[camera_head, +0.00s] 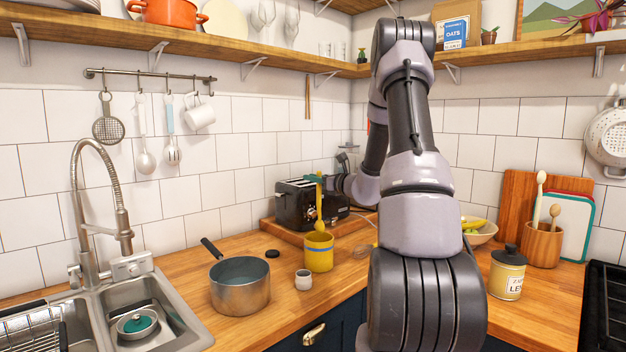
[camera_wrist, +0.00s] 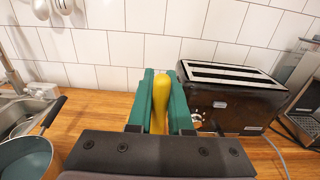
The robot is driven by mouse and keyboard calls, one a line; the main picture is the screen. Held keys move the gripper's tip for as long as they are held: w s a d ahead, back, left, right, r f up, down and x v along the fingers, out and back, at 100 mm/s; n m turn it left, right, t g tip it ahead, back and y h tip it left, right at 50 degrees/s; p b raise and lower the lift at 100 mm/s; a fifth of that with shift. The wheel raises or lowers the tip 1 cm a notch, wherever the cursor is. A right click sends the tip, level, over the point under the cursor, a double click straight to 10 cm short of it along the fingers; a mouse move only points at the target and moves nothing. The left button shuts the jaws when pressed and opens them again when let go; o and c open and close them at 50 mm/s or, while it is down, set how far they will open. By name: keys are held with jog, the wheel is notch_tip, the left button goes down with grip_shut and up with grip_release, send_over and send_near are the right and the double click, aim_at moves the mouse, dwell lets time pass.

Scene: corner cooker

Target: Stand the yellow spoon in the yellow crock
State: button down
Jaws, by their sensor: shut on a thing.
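The yellow spoon (camera_head: 319,208) is upright, with its lower end at the mouth of the yellow crock (camera_head: 319,256). I cannot tell how far inside the rim that end is. The crock stands on the wooden counter. My gripper (camera_head: 318,179) is shut on the upper part of the spoon, above the crock. In the wrist view the spoon (camera_wrist: 161,92) shows between the two teal fingers of my gripper (camera_wrist: 161,100). The crock is hidden in the wrist view.
A black toaster (camera_head: 294,208) stands close behind the crock. A saucepan (camera_head: 240,286) and a small white cup (camera_head: 303,280) stand at the left and front. A dark round lid (camera_head: 272,254) lies nearby. The sink (camera_head: 140,315) is at far left.

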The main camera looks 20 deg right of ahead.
aim_at(320, 212)
notch_tip(320, 212, down, 11)
jog(key=c, duration=0.8)
grip_release()
dwell(0.5)
jog(key=shift+o, duration=0.2)
jog(key=shift+v, duration=1.5)
jog(key=shift+s+d, duration=0.1)
jog(key=shift+s, duration=0.05)
